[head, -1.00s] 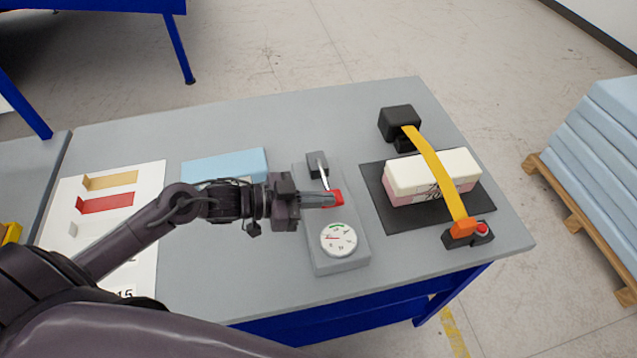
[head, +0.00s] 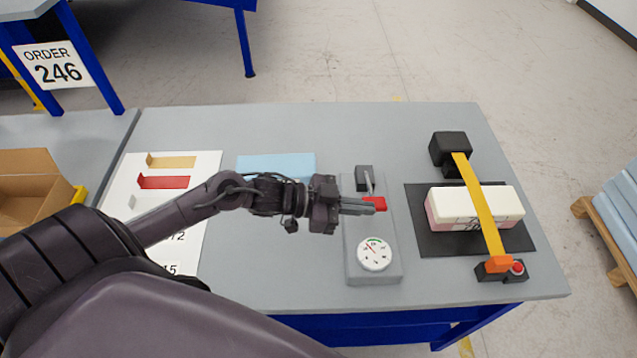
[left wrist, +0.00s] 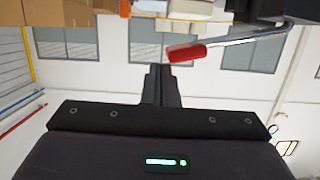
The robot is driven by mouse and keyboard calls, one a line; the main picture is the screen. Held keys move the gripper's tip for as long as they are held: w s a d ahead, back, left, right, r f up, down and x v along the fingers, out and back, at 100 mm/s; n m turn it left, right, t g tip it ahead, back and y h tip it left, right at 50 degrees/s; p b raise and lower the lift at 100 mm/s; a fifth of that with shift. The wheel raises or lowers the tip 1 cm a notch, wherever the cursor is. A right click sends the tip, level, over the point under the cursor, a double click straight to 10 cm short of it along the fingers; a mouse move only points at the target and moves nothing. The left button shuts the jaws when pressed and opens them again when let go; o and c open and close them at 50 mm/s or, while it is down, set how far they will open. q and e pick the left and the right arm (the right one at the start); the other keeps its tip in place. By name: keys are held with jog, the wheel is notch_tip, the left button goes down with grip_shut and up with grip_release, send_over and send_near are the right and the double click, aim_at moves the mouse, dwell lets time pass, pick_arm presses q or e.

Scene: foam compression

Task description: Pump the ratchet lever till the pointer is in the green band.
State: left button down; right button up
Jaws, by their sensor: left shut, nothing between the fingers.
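The ratchet lever has a red grip (head: 374,203) on a thin metal shaft, rising from a dark block on a grey base (head: 375,274). The white dial (head: 374,254) sits on the same base, with a green band near its top. Its red pointer leans up and left, close to the green band's left end; I cannot tell if it is inside. My left gripper (head: 373,207) is shut and empty, its fingertips right beside the red grip. In the left wrist view the shut fingers (left wrist: 159,85) are close to the red grip (left wrist: 187,52); contact is unclear. My right gripper is out of view.
A foam block (head: 437,210) lies on a black mat (head: 418,244) at right, under a yellow strap (head: 480,208). A light blue block (head: 275,165) lies behind my left arm. A white sheet with coloured strips (head: 133,180) lies at left. The back of the table is clear.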

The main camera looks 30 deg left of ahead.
pick_arm(q)
jog(key=b+v, duration=0.1)
jog(key=v, duration=0.8)
jog(key=shift+f, duration=0.25)
jog(key=shift+s+f, duration=0.1)
dwell(0.3)
